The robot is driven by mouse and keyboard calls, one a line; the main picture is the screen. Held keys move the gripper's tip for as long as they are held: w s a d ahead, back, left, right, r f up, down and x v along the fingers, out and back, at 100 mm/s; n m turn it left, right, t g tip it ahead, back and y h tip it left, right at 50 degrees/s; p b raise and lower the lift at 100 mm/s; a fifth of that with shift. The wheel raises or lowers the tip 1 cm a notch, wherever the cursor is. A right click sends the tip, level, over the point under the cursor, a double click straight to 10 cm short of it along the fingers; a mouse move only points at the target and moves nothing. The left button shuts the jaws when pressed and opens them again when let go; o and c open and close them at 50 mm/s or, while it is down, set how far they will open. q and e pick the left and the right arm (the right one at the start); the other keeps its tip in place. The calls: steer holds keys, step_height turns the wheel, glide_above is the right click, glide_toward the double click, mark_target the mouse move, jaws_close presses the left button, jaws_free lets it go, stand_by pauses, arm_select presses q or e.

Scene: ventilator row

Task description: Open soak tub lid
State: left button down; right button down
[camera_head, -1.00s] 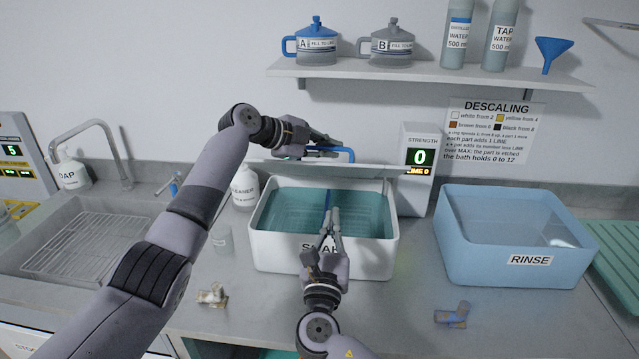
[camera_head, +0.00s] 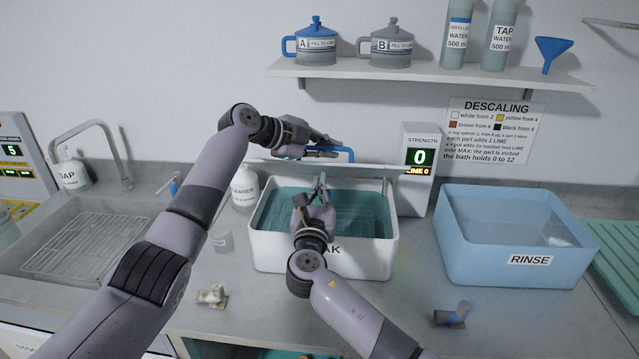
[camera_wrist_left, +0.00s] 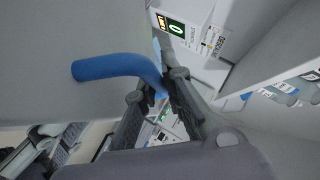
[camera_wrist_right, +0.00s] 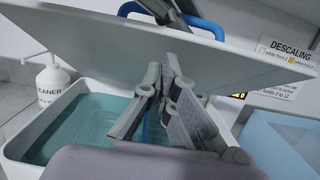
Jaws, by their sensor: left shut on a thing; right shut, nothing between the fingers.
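The soak tub (camera_head: 370,260) is white and holds teal liquid. Its pale lid (camera_wrist_right: 100,45) is raised and tilted up at the back of the tub. The lid's blue handle (camera_wrist_left: 105,67) is a bent bar, also seen in the right wrist view (camera_wrist_right: 205,24). My left gripper (camera_head: 325,145) is shut on the handle at the back, above the tub. My right gripper (camera_head: 320,182) is shut and empty over the tub, its fingertips near the underside of the lid; I cannot tell whether they touch. The right hand hides part of the tub's label.
A blue rinse tub (camera_head: 510,260) stands to the right, and the strength display (camera_head: 420,157) behind. A cleaner bottle (camera_head: 244,188) and a small clear cup (camera_head: 222,240) stand left of the tub. Small fittings lie on the counter in front. A shelf (camera_head: 430,76) hangs above.

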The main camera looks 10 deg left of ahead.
steer(key=shift+w+r, duration=0.2)
steer(key=shift+r, duration=0.1)
